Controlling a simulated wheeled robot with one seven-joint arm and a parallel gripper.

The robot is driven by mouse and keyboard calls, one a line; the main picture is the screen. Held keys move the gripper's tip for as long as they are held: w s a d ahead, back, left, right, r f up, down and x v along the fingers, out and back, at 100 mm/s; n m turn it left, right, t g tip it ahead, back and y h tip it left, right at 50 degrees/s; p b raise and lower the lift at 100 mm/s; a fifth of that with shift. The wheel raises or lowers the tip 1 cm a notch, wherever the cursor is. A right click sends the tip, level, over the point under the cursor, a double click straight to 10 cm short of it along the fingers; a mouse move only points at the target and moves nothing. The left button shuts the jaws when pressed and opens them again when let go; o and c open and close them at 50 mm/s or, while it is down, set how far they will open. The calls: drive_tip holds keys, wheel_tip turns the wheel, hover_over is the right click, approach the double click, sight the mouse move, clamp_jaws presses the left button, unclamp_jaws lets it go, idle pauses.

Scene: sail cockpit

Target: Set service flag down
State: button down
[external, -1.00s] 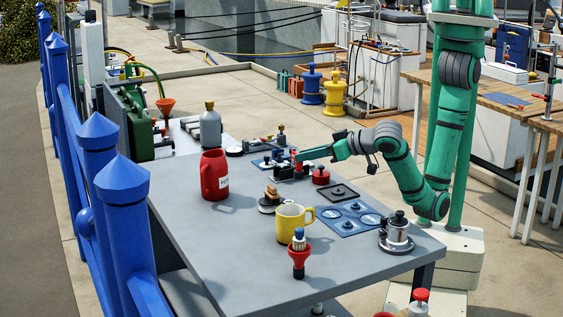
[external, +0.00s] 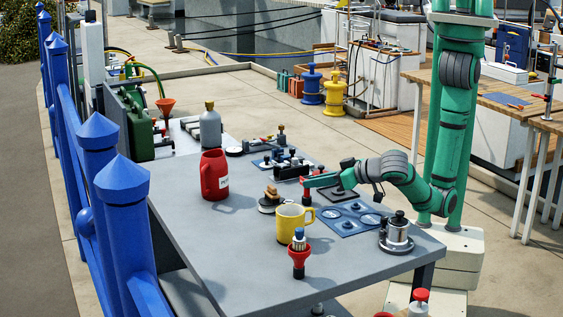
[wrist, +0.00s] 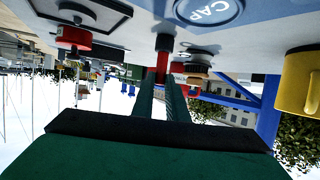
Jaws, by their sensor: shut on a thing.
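My gripper (external: 308,182) is shut on a small red piece with a dark end (wrist: 163,62), which I take to be the service flag. In the external view the red of the flag (external: 305,172) shows at the fingertips, over the table between the yellow mug and the black parts behind. In the wrist view, which is upside down, the flag's dark end points toward the table. I cannot tell whether it touches the top. A black square pad (wrist: 85,12) lies beside it, partly hidden by my arm in the external view.
A red jug (external: 214,175) is at left. A red knob (wrist: 73,37) sits close by. The table's front left is clear.

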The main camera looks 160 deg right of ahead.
drive_tip(key=shift+f, duration=0.1)
drive_tip(key=c, duration=1.7)
unclamp_jaws()
drive_tip(key=shift+c, duration=0.2)
drive_tip(key=shift+w+a+r, duration=0.15)
drive_tip(key=shift+a+r, duration=0.1)
drive_tip(key=shift+a, duration=0.05)
drive_tip(key=v, duration=1.1)
drive_tip(key=shift+a+r, duration=0.1)
drive_tip(key=shift+a, duration=0.05)
